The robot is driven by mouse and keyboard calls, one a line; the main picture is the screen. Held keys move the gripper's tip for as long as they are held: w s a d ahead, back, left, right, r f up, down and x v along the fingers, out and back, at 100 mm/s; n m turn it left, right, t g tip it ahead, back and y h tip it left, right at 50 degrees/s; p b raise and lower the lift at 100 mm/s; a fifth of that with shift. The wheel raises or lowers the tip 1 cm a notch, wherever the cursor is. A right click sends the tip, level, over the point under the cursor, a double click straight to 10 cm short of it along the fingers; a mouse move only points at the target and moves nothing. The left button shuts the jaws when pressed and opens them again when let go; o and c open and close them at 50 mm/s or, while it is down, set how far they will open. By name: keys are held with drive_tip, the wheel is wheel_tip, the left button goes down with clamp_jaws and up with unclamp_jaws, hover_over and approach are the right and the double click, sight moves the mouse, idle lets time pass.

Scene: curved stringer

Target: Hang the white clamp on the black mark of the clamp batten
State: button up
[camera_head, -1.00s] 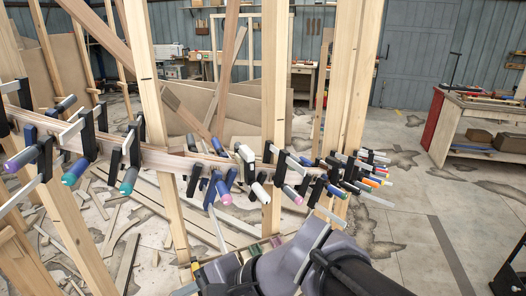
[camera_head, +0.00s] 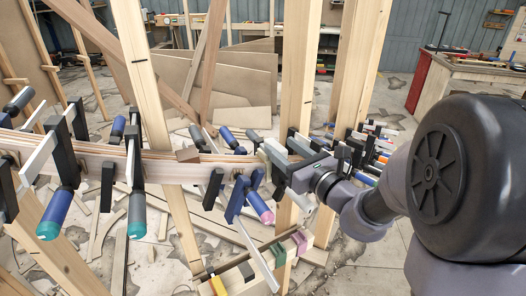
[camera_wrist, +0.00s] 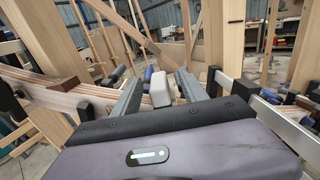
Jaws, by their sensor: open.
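The white clamp sits on the curved wooden stringer (camera_head: 165,165), largely hidden by my gripper in the head view. A white handle (camera_head: 305,203) shows just below my gripper there. In the wrist view a white block (camera_wrist: 160,89), seemingly part of this clamp, stands between my two fingers. My gripper (camera_head: 277,165) is open, with a finger on either side of that block; I cannot tell whether they touch it. The clamp batten (camera_head: 262,262) is a low pale strip with coloured marks. Its black mark (camera_head: 247,271) lies between the yellow and green ones.
Blue (camera_head: 238,198), teal-handled (camera_head: 137,205) and other clamps crowd the stringer on both sides of my gripper. Upright wooden posts (camera_head: 140,70) stand close around it. Offcuts lie on the floor. A workbench (camera_head: 470,85) stands at the back right.

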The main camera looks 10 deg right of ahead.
sight(267, 139)
drive_tip(key=x, duration=0.2)
drive_tip(key=b+x, duration=0.1)
drive_tip(key=x, duration=0.1)
drive_tip(key=f+x, duration=0.1)
drive_tip(key=x, duration=0.1)
drive_tip(key=shift+a+b, duration=0.3)
drive_tip(key=shift+b, duration=0.1)
drive_tip(key=shift+r, duration=0.15)
clamp_jaws()
idle(0.7)
